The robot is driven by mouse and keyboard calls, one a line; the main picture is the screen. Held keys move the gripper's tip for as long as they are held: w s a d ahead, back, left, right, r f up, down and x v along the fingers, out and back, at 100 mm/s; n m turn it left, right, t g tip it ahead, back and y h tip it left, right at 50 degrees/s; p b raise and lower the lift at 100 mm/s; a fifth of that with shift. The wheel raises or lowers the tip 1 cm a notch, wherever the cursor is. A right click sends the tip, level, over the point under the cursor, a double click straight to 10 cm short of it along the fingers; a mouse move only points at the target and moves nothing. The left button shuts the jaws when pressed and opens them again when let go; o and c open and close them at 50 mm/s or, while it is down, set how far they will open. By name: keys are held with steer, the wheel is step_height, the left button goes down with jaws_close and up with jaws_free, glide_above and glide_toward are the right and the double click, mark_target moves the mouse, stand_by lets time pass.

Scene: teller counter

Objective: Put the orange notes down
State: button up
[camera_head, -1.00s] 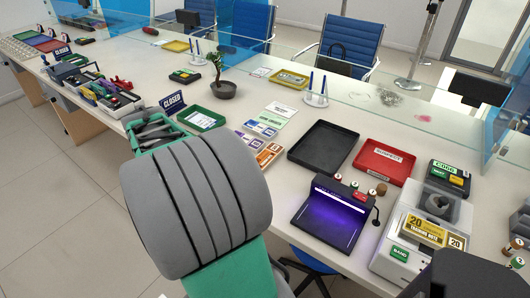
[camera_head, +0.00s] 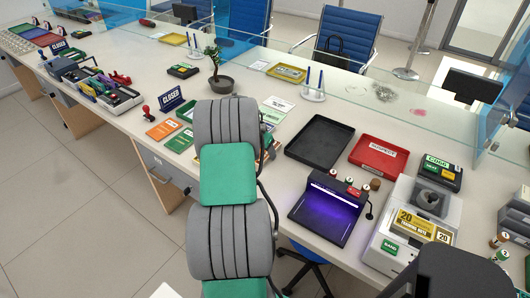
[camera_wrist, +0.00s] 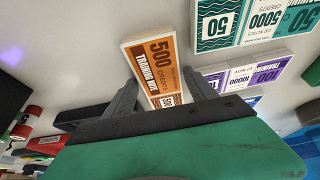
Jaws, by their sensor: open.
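The orange notes (camera_wrist: 152,55), marked 500, lie on the pale counter in the wrist view. A second orange piece (camera_wrist: 166,100) shows just below them, nearer my gripper. My gripper (camera_wrist: 160,77) is open, one finger on each side of the near end of the orange notes. I cannot tell whether either finger touches them. In the head view my arm hides the gripper and most of the notes; only a sliver of orange shows beside the arm.
Purple notes (camera_wrist: 238,77) and teal notes (camera_wrist: 240,22) lie close on the right in the wrist view. In the head view, a black tray (camera_head: 320,143), red tray (camera_head: 378,158) and purple-lit device (camera_head: 328,209) stand to the right. An orange card (camera_head: 164,130) lies left.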

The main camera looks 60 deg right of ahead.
steer(key=shift+r, duration=0.1)
steer(key=c, duration=1.4)
